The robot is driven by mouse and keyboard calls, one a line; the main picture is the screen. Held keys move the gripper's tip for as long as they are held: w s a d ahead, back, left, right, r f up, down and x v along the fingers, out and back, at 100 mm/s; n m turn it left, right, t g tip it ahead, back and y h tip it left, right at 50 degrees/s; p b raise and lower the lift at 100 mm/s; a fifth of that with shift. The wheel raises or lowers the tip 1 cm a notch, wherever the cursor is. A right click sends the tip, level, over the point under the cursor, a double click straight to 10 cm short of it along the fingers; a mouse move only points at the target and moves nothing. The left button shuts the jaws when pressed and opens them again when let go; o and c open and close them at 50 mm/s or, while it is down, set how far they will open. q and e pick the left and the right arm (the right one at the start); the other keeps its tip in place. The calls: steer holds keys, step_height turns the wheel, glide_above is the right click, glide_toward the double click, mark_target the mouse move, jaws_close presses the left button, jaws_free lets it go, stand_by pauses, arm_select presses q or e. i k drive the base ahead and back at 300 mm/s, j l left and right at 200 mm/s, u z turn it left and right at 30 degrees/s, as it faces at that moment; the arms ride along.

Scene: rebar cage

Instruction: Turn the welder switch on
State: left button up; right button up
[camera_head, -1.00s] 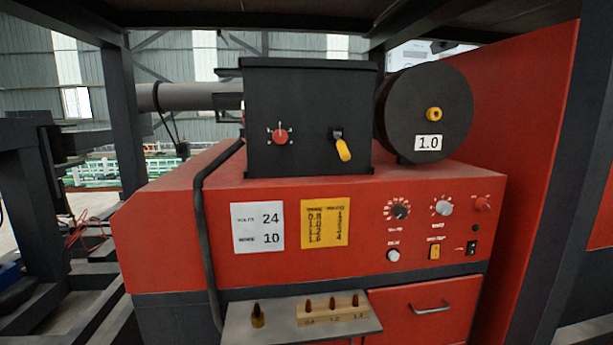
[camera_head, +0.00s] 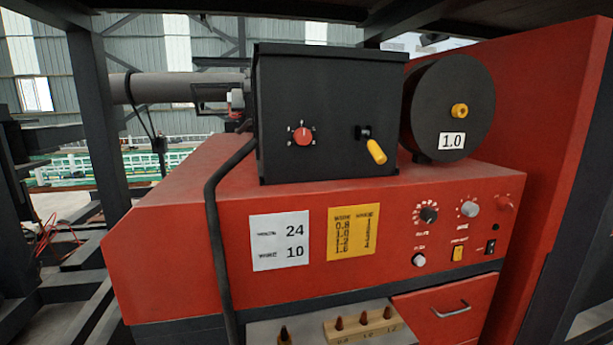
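The red welder (camera_head: 180,255) fills the middle of the head view. Its control panel is at the right of the front face. A small black rocker switch (camera_head: 491,247) sits at the panel's lower right; I cannot tell its position. A yellow switch (camera_head: 457,254) is just left of it. Above are a black dial (camera_head: 428,214), a grey knob (camera_head: 470,208) and a small red knob (camera_head: 503,202). A white round button (camera_head: 418,260) is at the panel's lower left. Neither of my grippers is in view.
A black box (camera_head: 325,110) with a red dial and yellow lever stands on top, beside a black spool (camera_head: 452,105) marked 1.0. A shelf (camera_head: 265,333) below holds a wooden block (camera_head: 362,325) with tips. A drawer (camera_head: 445,308) is shut. A dark post (camera_head: 98,120) stands left.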

mark_target(504, 204)
steer(key=z, duration=1.25)
